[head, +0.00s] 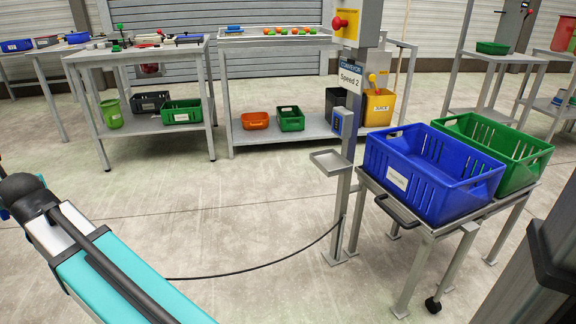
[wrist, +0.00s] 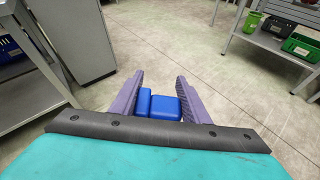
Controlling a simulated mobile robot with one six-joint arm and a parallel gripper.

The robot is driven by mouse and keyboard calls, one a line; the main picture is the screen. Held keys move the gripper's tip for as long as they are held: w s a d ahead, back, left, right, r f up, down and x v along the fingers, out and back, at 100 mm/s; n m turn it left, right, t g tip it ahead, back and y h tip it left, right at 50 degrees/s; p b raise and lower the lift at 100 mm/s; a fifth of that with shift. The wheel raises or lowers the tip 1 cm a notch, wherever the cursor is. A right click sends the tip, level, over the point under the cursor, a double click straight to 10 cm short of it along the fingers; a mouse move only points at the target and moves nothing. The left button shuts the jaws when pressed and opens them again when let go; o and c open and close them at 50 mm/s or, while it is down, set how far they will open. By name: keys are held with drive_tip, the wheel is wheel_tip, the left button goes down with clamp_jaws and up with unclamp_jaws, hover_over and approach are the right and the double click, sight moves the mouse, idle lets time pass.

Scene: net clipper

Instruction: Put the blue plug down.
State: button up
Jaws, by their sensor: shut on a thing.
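The blue plug (wrist: 165,106) shows in the wrist view as blocky blue parts between the two purple fingers of my gripper (wrist: 160,82). My gripper is shut on it. The lower end of the plug is hidden behind the black bar in front. Grey floor shows beyond the fingertips. I cannot make out my gripper or the plug in the head view.
In the head view, a post carries a small grey tray (head: 330,161) and a blue box (head: 342,122). A cart at right holds a blue crate (head: 418,176) and a green crate (head: 510,148). A black cable (head: 270,265) crosses open floor.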

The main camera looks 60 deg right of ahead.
drive_tip(key=shift+d, duration=0.15)
